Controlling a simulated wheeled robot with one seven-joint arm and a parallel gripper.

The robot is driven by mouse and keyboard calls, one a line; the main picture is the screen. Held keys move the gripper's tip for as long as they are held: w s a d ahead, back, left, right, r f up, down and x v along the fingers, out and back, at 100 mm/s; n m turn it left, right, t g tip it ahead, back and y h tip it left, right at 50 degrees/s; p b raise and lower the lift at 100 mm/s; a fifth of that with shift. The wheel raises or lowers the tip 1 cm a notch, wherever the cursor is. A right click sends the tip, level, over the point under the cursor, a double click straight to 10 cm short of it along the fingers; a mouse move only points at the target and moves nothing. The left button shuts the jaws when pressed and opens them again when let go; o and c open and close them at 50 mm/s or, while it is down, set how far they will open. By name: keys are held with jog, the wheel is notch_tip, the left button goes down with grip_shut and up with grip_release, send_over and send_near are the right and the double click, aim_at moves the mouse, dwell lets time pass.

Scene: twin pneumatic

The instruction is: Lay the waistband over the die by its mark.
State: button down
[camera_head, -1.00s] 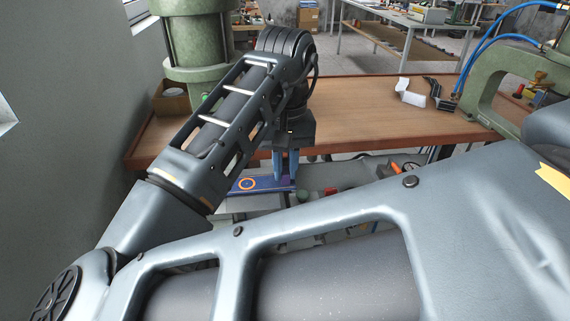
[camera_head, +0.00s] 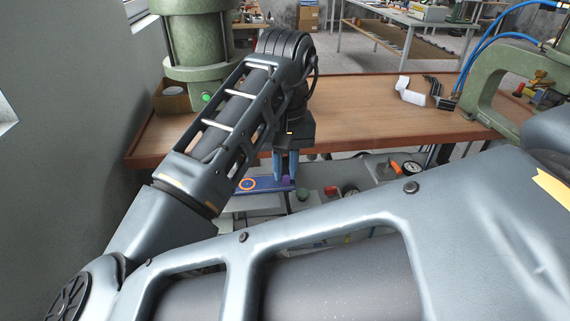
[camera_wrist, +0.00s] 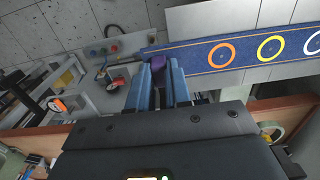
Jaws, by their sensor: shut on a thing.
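The waistband is a long blue strip (camera_wrist: 250,51) with an orange, a yellow and a white ring along it. Its purple end (camera_wrist: 154,52) is between the blue fingertips of my gripper (camera_wrist: 158,68), which is shut on it. The strip runs off to the right in the wrist view. In the head view my gripper (camera_head: 284,178) points down beyond the near edge of the wooden bench, and part of the waistband (camera_head: 263,184) shows beside it with the orange ring. I cannot make out the die or its mark for certain.
A green press (camera_head: 197,50) stands at the back left of the wooden bench (camera_head: 375,112). Another green press frame (camera_head: 490,85) with blue hoses is at the right. A white folded piece (camera_head: 409,91) lies on the bench. The bench middle is mostly clear.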

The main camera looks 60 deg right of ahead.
jog(key=shift+f, duration=0.1)
jog(key=c, duration=1)
grip_release()
notch_tip(320, 180, up, 8)
jog(key=shift+f, duration=0.1)
jog(key=shift+s, duration=0.1)
